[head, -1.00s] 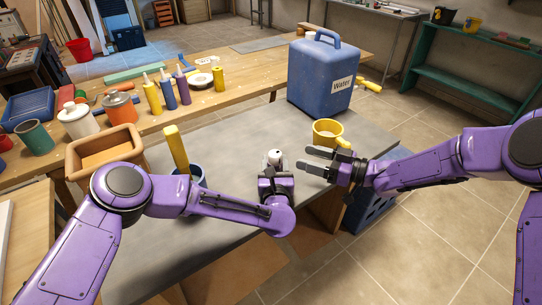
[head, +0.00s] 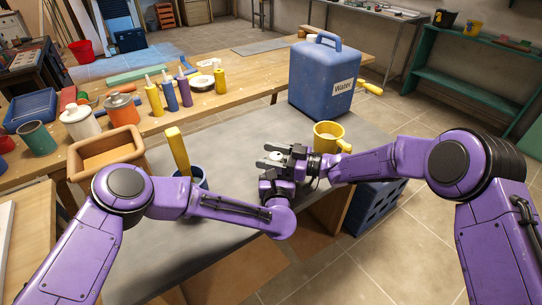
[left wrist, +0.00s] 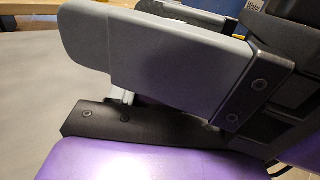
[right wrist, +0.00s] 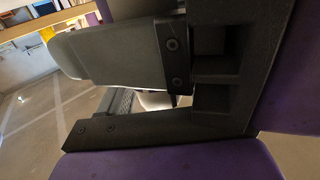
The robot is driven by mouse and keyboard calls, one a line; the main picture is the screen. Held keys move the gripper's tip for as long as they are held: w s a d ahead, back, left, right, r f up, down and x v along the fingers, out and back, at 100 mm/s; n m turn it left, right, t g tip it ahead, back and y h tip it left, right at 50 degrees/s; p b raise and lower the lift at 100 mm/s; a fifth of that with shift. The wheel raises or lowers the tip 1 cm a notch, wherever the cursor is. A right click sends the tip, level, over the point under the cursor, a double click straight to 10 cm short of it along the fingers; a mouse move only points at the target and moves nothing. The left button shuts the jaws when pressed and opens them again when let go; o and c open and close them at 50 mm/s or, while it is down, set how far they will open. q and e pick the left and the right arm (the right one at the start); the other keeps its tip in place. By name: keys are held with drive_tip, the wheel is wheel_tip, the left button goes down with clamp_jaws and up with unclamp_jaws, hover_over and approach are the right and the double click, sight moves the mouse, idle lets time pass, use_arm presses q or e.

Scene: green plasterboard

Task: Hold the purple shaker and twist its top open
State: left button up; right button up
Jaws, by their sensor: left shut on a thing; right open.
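The shaker's pale top (head: 276,156) shows in the head view above the grey table (head: 235,150). Its body is hidden, so I cannot see its purple colour. My left gripper (head: 272,175) is shut on the shaker from the near side. My right gripper (head: 265,155) is open, coming in from the right, with its fingers at the height of the top, one on the far side and one on the near side. I cannot tell whether they touch it. In the left wrist view the grey fingers hide the shaker.
A yellow mug (head: 327,135) stands close behind my right gripper. A blue water canister (head: 318,80) stands further back. A blue cup (head: 197,177) holding a yellow object is to the left. The wooden box (head: 105,158) stands at the far left.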

drive_tip(key=c, duration=1)
drive_tip(key=shift+n+g, duration=0.3)
drive_tip(key=n+g, duration=0.1)
drive_tip(key=g, duration=0.1)
drive_tip(key=n+g, duration=0.2)
drive_tip(key=g, duration=0.1)
drive_tip(key=n+g, duration=0.1)
drive_tip(key=g, duration=0.1)
drive_tip(key=shift+s+n, duration=0.25)
drive_tip(key=shift+n, duration=0.05)
drive_tip(key=shift+w+d+f+n+g, duration=0.15)
drive_tip(key=shift+n+g, duration=0.1)
drive_tip(key=shift+g, duration=0.25)
drive_tip(key=shift+s+d+n+g, duration=0.15)
drive_tip(key=shift+n+g, duration=0.1)
drive_tip(key=shift+g, duration=0.25)
drive_tip(key=shift+s+a+n+g+h, duration=0.2)
drive_tip(key=shift+s+n+g+h, duration=0.1)
drive_tip(key=shift+n+g, duration=0.3)
drive_tip(key=shift+a, duration=0.1)
